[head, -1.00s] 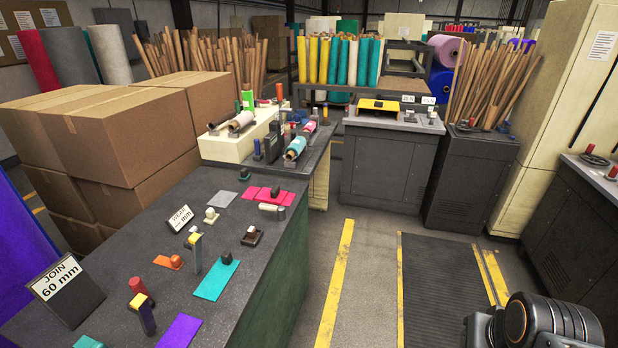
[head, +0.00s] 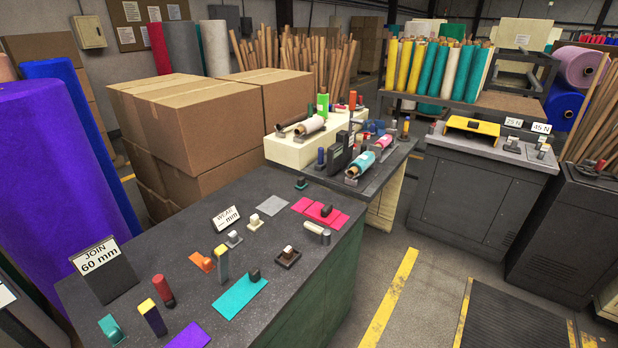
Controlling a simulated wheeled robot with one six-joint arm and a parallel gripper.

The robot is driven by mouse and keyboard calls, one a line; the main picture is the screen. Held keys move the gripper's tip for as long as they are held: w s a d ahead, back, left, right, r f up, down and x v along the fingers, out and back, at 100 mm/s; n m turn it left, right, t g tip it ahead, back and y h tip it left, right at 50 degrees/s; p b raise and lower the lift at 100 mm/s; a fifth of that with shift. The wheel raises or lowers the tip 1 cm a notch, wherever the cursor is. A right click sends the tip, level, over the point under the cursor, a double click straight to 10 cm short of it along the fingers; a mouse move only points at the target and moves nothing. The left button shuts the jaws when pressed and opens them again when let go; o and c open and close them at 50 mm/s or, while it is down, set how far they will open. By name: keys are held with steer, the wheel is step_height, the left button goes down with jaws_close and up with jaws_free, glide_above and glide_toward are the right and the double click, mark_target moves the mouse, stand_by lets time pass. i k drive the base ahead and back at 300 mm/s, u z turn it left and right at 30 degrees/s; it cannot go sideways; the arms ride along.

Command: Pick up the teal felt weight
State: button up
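A small teal piece with a raised, handle-like top (head: 111,329) sits at the near left end of the dark worktable (head: 180,240); it looks like the teal felt weight. A flat teal felt strip (head: 236,302) lies farther right on the same table, with a dark knobbed block (head: 254,275) at its far end. A small dark green knobbed piece (head: 301,184) stands near the table's far end. My gripper is not in view.
Near the teal piece stand a yellow-topped dark post (head: 152,317), a red-topped peg (head: 163,290), a purple felt piece (head: 188,337) and the "JOIN 60 mm" sign (head: 103,268). Cardboard boxes (head: 190,125) stand behind the table. Open floor (head: 415,270) lies to its right.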

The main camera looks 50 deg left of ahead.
mark_target(300, 185)
steer(key=u, duration=0.3)
steer(key=i, duration=2)
steer(key=u, duration=1.3)
steer(key=i, duration=1.05)
steer(key=u, duration=1.55)
steer(key=i, duration=0.45)
steer(key=u, duration=0.3)
